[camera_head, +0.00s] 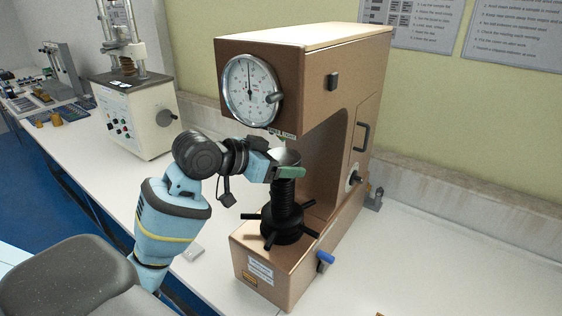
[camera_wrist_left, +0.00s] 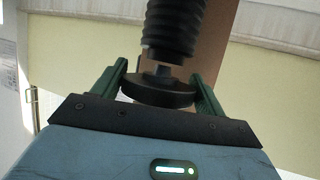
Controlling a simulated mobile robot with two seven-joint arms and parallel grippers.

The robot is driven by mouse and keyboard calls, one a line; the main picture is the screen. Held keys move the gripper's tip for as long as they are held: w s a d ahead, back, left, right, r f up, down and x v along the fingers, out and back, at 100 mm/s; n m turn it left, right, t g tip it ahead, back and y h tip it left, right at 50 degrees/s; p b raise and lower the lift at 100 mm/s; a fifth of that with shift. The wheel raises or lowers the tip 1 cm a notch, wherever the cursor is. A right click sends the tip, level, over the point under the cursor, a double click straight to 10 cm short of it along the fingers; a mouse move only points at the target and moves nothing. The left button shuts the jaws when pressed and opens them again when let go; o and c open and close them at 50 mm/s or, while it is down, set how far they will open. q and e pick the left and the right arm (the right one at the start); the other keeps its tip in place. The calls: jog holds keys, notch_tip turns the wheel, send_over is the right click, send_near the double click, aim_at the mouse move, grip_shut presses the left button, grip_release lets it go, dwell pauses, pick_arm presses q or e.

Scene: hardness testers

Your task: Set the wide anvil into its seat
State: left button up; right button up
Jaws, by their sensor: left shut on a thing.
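The wide anvil (camera_head: 284,156) is a dark flat disc with a short stem, also seen in the left wrist view (camera_wrist_left: 157,93). My left gripper (camera_head: 287,168) is shut on it, with green fingers on either side of the disc (camera_wrist_left: 159,75). The anvil is over the top of the black ribbed screw (camera_head: 285,192) of the brown hardness tester (camera_head: 330,80). In the left wrist view the stem points at the screw's end (camera_wrist_left: 174,30) and lines up with it closely. The seat is hidden, so I cannot tell how far the stem is in. My right gripper is not in view.
The tester's dial head (camera_head: 250,90) overhangs the anvil closely. A black spoked handwheel (camera_head: 282,228) surrounds the screw below. A second, pale testing machine (camera_head: 137,110) stands at the left.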

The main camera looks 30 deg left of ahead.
pick_arm(q)
jog(key=shift+f, duration=0.5)
dwell(0.3)
jog(key=o, duration=0.9)
jog(key=shift+o, duration=0.6)
jog(key=shift+f, duration=0.2)
jog(key=shift+c, duration=1.2)
jog(key=shift+s, duration=0.1)
